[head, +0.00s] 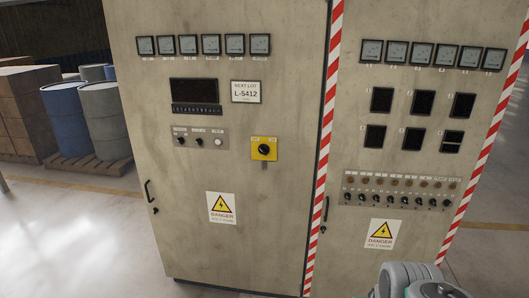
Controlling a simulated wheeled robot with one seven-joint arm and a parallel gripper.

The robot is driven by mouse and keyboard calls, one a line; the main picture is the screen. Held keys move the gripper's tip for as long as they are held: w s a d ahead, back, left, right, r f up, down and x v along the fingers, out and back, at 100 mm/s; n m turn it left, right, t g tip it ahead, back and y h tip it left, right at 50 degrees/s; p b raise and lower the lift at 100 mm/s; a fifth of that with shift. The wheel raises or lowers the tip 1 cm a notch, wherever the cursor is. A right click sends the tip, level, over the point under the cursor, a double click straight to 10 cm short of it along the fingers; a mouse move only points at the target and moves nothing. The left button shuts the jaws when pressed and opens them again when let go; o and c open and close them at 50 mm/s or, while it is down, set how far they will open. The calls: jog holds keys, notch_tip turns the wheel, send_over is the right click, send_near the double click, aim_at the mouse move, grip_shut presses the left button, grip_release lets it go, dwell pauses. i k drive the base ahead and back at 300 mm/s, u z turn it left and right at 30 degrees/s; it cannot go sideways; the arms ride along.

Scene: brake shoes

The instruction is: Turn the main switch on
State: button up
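A black rotary knob (263,149) sits on a yellow plate (272,156) on the left cabinet door, right of centre and below the "NEXT LOT L-5412" sign. It looks like the main switch. Small lettering runs along the plate's top, too small to read surely. I cannot tell which position the knob points to. Part of my arm shows at the bottom right, in front of the right cabinet and well away from the knob. My gripper's fingers are not in view.
The grey left cabinet (165,225) also carries gauges, a dark display (194,91) and a small control panel (201,138). The right cabinet has a row of small switches (400,200). Barrels (70,118) and boxes (27,105) stand at the left. Floor left of the cabinet is clear.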

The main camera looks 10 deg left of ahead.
aim_at(263, 149)
jog(key=k, duration=0.25)
jog(key=u, duration=1.6)
jog(key=i, duration=1.45)
